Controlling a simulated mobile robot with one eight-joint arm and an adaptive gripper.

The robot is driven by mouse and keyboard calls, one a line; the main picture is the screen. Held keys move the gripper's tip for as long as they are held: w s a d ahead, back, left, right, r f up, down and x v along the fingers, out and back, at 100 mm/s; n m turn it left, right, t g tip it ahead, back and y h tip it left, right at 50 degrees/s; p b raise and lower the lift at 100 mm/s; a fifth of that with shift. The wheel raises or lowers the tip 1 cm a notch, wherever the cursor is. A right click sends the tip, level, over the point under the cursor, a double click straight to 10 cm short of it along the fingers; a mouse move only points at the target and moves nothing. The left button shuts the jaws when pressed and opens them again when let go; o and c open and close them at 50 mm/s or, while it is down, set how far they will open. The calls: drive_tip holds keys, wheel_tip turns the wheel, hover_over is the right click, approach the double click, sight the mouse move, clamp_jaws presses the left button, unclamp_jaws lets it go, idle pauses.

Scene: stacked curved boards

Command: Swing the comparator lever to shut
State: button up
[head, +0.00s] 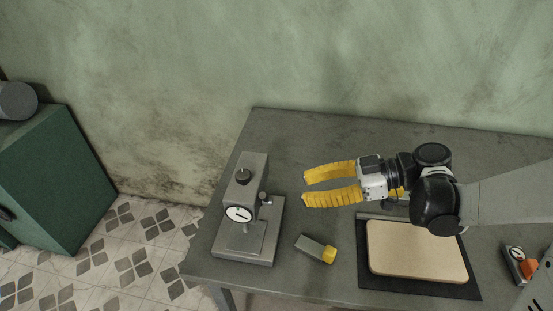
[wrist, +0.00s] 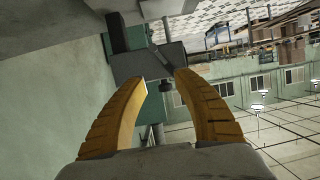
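The comparator (head: 246,170) is a grey stand with a white dial face and a dark top knob, upright on the left part of the table. A small lever with a round knob (head: 264,197) sticks out at its right side; its exact angle is too small to tell. My gripper (head: 304,188) has two yellow ribbed fingers, spread apart and empty. It hovers to the right of the comparator, pointing left at it, with a gap between. In the wrist view the open fingers (wrist: 165,82) frame a grey block, seemingly the comparator (wrist: 138,64).
On the grey table (head: 300,135), a grey and yellow block (head: 316,249) lies in front of my gripper. A beige board (head: 415,250) on a dark mat lies under my arm. A small device with an orange part (head: 520,264) is at right. A green cabinet (head: 50,175) stands left.

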sight(265, 198)
drive_tip(key=s+a+f+n+g+y+b, duration=0.1)
drive_tip(key=s+a+n+g+y+b, duration=0.1)
drive_tip(key=a+n, duration=0.6)
drive_tip(key=shift+a+f+g+y+b, duration=0.2)
drive_tip(key=shift+a+g+y+b, duration=0.35)
drive_tip(key=shift+y, duration=0.45)
drive_tip(key=shift+s+d, duration=0.15)
clamp_jaws()
